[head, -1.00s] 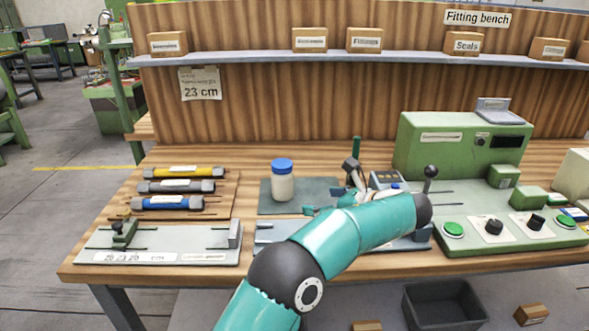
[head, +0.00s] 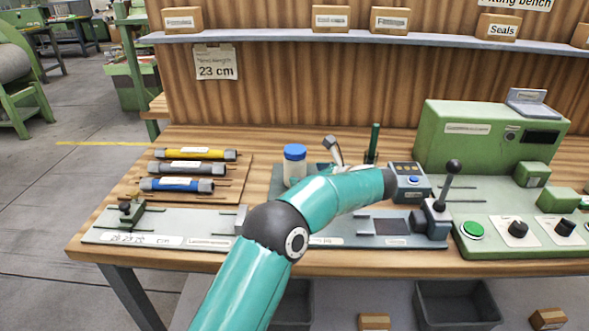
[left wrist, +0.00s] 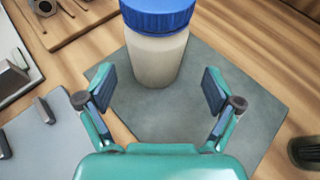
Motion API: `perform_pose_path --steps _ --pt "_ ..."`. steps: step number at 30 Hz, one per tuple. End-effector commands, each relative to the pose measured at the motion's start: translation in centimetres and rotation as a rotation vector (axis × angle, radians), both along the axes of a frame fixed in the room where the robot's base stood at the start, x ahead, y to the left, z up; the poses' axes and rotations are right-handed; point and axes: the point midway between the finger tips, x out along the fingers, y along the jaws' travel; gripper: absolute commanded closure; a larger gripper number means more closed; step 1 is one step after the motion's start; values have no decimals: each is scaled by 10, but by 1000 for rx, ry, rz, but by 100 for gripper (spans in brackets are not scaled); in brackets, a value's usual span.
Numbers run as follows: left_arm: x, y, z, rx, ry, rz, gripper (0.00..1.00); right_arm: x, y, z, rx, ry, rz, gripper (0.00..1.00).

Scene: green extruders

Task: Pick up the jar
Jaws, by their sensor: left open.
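The jar, with a blue lid and a cream body, stands upright on a grey mat. In the head view the jar (head: 294,169) is left of the bench's middle, its lower part partly behind my teal left arm. In the left wrist view the jar (left wrist: 157,55) is straight ahead, its top cut off by the frame edge. My left gripper (left wrist: 158,88) is open and empty, its two fingers apart on either side of the jar's near side, not closed on it. In the head view the fingers are mostly hidden behind the arm. My right gripper is not in view.
Left of the jar, several capped cylinders (head: 187,168) lie on a wooden board. A measuring fixture (head: 170,226) lies along the front edge. A green machine (head: 480,140) and a lever (head: 447,185) stand to the right. The grey mat (left wrist: 185,118) beneath the jar is otherwise mostly clear.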

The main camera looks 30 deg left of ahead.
Motion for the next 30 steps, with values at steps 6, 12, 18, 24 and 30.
perform_pose_path --steps 6,12,18,24,30 --pt "2 13 -3 0 0 1 8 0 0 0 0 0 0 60" --pt "5 40 -12 -1 1 3 8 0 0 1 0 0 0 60" --pt "9 51 -16 0 -1 -1 8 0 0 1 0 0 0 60" --pt "9 51 -16 0 -1 -2 17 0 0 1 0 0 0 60" --pt "9 50 -16 0 -1 -2 50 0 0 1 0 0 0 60"
